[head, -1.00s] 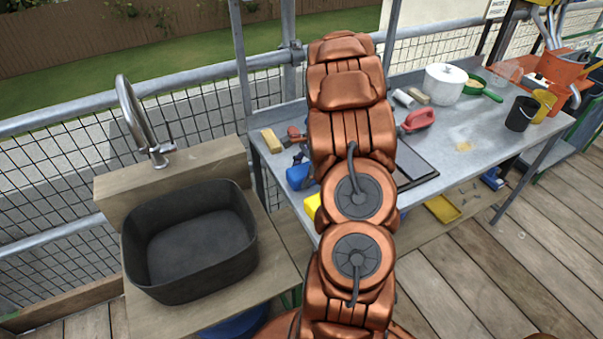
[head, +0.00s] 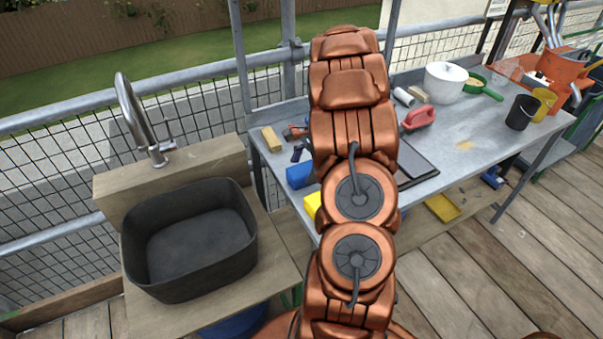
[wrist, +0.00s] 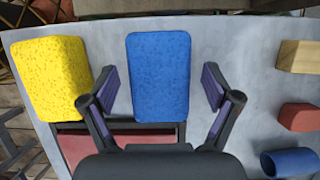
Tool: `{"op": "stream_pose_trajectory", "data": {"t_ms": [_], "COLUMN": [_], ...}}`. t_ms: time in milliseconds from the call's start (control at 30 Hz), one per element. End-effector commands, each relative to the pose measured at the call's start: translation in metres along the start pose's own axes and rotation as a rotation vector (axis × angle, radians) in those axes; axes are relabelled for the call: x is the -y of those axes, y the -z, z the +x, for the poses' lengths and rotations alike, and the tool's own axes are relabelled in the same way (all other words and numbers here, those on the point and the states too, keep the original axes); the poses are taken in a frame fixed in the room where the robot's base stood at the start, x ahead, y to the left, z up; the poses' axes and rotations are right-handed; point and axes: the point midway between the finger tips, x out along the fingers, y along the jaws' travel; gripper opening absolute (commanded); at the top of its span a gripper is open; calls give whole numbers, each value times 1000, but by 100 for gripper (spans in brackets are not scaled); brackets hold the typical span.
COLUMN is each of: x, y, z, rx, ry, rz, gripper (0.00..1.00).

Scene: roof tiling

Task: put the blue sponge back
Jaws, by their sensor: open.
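The blue sponge (wrist: 158,75) lies flat on the grey metal table, between my gripper's two fingers in the wrist view. It also shows in the head view (head: 298,175), partly covered by my arm. My gripper (wrist: 160,84) is open, with one finger on each side of the sponge and a visible gap to it. A yellow sponge (wrist: 48,78) lies just left of the blue one in the wrist view, and it peeks out beside my arm in the head view (head: 312,205). In the head view my arm hides most of the gripper.
A reddish panel (wrist: 75,145) lies beside the sponges. A wooden block (wrist: 300,56), a red block (wrist: 300,117) and a blue cylinder (wrist: 290,162) are to the right. A black basin (head: 188,240) stands left of the table (head: 455,140). A white pot (head: 445,83) stands farther back.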

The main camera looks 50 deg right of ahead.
Motion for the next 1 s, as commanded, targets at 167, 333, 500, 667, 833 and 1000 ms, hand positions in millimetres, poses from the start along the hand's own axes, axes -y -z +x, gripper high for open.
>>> {"op": "stream_pose_trajectory", "data": {"t_ms": [167,333,500,667,833,1000], "x": [1,0,0,0,0,-4], "y": [2,1,0,0,0,-18], "z": [-33,-66,-89,-101,-105,-104], "rx": [-2,-1,0,0,-1,-10], "ry": [5,2,1,2,0,-16], "rz": [0,-1,0,0,0,-46], "gripper": [88,88,88,88,88,88]}}
